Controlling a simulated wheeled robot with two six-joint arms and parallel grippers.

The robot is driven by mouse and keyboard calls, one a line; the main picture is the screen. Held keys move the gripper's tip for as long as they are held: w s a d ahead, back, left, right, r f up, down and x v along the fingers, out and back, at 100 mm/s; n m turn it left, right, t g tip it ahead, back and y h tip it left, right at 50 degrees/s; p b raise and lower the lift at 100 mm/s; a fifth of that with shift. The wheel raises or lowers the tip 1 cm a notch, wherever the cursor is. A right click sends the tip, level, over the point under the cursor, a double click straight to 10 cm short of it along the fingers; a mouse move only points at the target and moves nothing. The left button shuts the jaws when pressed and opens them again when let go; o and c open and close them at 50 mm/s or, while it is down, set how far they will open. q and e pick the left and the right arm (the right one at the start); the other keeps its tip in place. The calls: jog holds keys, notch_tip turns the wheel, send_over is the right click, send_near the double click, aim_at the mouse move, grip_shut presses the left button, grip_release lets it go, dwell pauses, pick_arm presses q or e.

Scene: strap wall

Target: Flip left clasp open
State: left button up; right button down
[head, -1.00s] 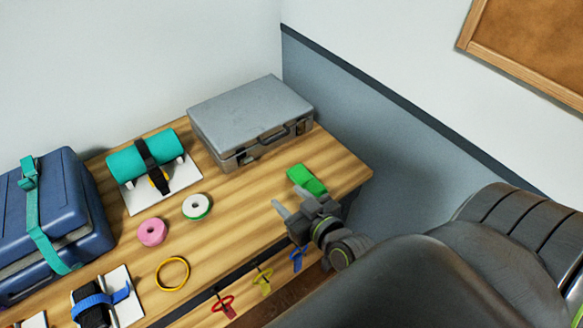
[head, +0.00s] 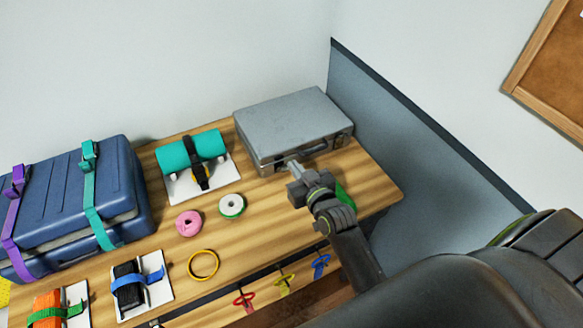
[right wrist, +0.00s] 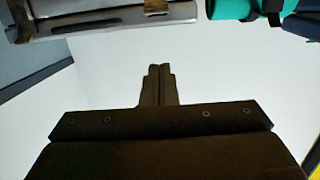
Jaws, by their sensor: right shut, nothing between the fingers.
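The closed grey case (head: 292,115) stands at the back right of the table, its front edge facing me. My right gripper (head: 294,167) is shut and empty, its fingertips at or just before the left part of the case front. They partly cover the left clasp in the head view, so I cannot tell whether they touch it. In the right wrist view the shut fingers (right wrist: 158,85) show below the case (right wrist: 100,22), with a brassy clasp part (right wrist: 158,7) at the top edge. My left gripper is not in view.
A teal roll (head: 190,150) with a black strap lies left of the case. A white-green tape roll (head: 232,206), a pink roll (head: 188,223) and a yellow ring (head: 203,264) lie in front. A green block (head: 345,196) is partly behind my right arm. A blue suitcase (head: 70,195) stands left.

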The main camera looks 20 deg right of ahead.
aim_at(285, 167)
jog(key=shift+w+f, duration=0.45)
jog(key=shift+f, duration=0.3)
jog(key=shift+w+f, duration=0.45)
jog(key=shift+f, duration=0.25)
jog(key=shift+w+f, duration=0.45)
jog(key=shift+f, duration=0.3)
jog(key=shift+s+f+b, duration=0.4)
jog(key=shift+f+b, duration=0.2)
jog(key=shift+b, duration=0.4)
jog(key=shift+r, duration=0.1)
jog(key=shift+r, duration=0.1)
